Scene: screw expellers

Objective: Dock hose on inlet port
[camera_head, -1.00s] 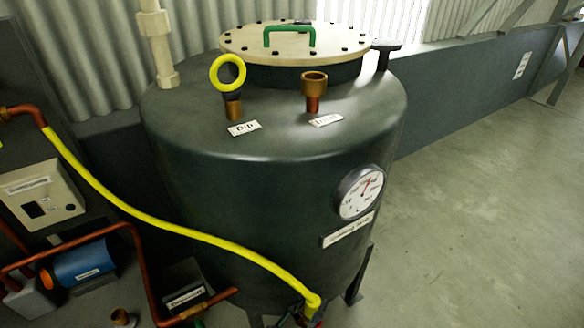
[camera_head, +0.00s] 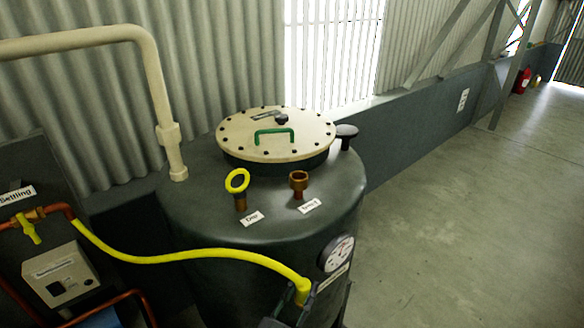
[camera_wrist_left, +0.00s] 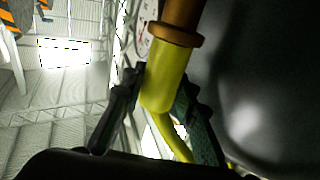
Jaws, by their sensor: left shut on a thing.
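The yellow hose (camera_head: 190,256) runs from a copper pipe at the left across the front of the dark tank (camera_head: 230,285). Its free end is held by my left gripper (camera_head: 299,306), low at the tank's front near the gauge. In the left wrist view, the gripper's fingers (camera_wrist_left: 158,100) are shut around the yellow hose end (camera_wrist_left: 166,75), which meets a copper-brown collar (camera_wrist_left: 175,33). My right gripper is not in view.
The round lid (camera_head: 275,128) has a green handle (camera_head: 274,133). A gauge (camera_head: 336,254) is on the tank's front, close to my gripper. A cream pipe (camera_head: 163,110) rises behind. Floor at the right is clear.

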